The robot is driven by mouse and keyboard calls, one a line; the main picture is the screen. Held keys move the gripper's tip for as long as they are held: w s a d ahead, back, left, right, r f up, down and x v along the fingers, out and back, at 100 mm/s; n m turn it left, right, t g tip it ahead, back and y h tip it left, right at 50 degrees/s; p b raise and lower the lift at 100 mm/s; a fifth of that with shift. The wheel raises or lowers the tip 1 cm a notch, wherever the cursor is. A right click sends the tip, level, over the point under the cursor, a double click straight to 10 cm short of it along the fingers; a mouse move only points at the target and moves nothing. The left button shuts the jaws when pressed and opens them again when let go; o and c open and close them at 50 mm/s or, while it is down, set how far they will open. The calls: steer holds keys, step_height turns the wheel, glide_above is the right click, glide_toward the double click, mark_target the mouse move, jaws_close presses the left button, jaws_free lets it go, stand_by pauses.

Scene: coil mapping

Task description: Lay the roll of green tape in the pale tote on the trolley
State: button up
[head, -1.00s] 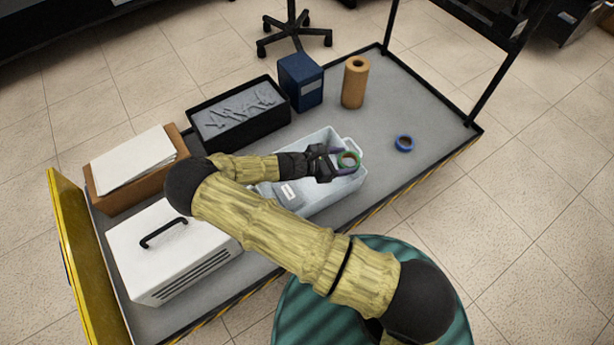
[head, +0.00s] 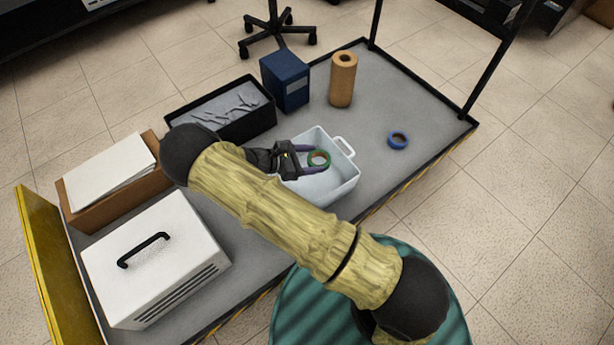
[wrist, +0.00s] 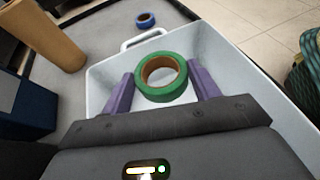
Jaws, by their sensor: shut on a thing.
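The roll of green tape (head: 319,158) has a brown core and sits between the purple fingers of my gripper (head: 309,158). The wrist view shows the same green roll (wrist: 162,87) with a finger on each side, and my gripper (wrist: 162,88) shut on it. The pale tote (head: 345,181) stands on the trolley (head: 420,105). In the wrist view the tote (wrist: 236,70) surrounds the roll, its handle beyond it. The roll is over the tote's inside; I cannot tell whether it touches the floor. My arm hides the tote's near left part.
A blue tape roll (head: 397,140) lies right of the tote. A brown roll (head: 342,80), a blue box (head: 286,80) and a black bin (head: 222,113) stand behind. A white case (head: 155,262) and a brown box with papers (head: 112,183) are at left.

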steer(key=shift+f, duration=0.6)
steer(key=shift+w+f, duration=0.1)
steer(key=shift+f+b, duration=1.35)
steer(key=shift+f, duration=1.05)
steer(key=shift+f, duration=0.6)
steer(key=o, duration=1)
steer(key=shift+c, duration=0.2)
